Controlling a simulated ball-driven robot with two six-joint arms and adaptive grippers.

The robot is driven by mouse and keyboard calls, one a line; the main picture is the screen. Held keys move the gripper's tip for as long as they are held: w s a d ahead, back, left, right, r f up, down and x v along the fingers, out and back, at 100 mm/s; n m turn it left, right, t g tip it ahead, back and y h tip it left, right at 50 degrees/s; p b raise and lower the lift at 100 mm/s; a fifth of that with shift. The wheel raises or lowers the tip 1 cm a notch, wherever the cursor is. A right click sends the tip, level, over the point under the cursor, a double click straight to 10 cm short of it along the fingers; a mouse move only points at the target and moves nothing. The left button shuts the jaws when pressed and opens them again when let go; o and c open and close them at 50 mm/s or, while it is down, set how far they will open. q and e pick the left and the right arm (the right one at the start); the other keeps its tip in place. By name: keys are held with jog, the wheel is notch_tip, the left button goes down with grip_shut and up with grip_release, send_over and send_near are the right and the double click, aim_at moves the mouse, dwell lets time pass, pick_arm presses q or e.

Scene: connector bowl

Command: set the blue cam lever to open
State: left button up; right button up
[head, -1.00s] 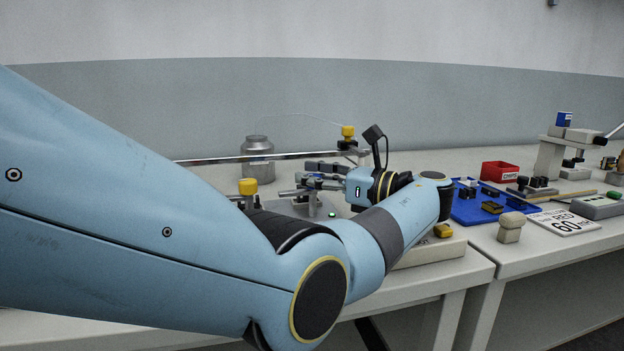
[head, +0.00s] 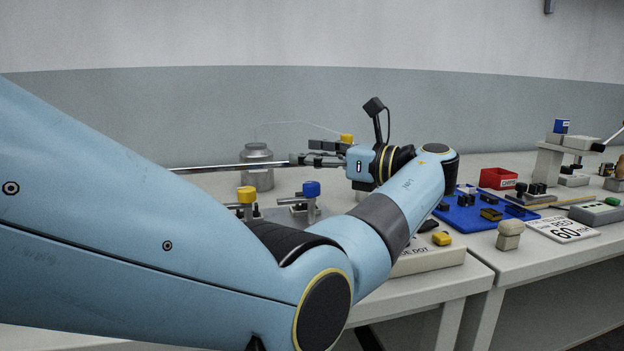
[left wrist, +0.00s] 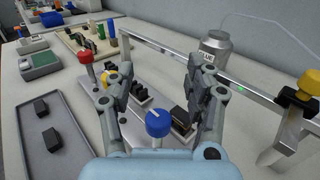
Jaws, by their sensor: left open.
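The blue cam lever (head: 312,189) shows in the head view as a blue knob on a grey metal fixture on the bench. In the left wrist view the blue knob (left wrist: 158,123) is round, with a pale line on its top, and sits low between the fingers as pictured. I cannot tell its setting. My left gripper (head: 308,153) is open and empty, pointing left above the blue knob and apart from it in the head view. Both its fingers (left wrist: 157,78) stand upright in the left wrist view. My right gripper is not in view.
A yellow knob (head: 246,195) stands left of the blue one, and a metal rail (head: 212,168) runs behind. A grey canister (head: 256,170) stands at the back. In the wrist view a red knob (left wrist: 85,57) and a dark tray (left wrist: 55,140) lie left.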

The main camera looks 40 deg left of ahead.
pick_arm(q)
notch_tip(320, 180, up, 4)
jog(key=shift+r, duration=0.1)
dwell(0.5)
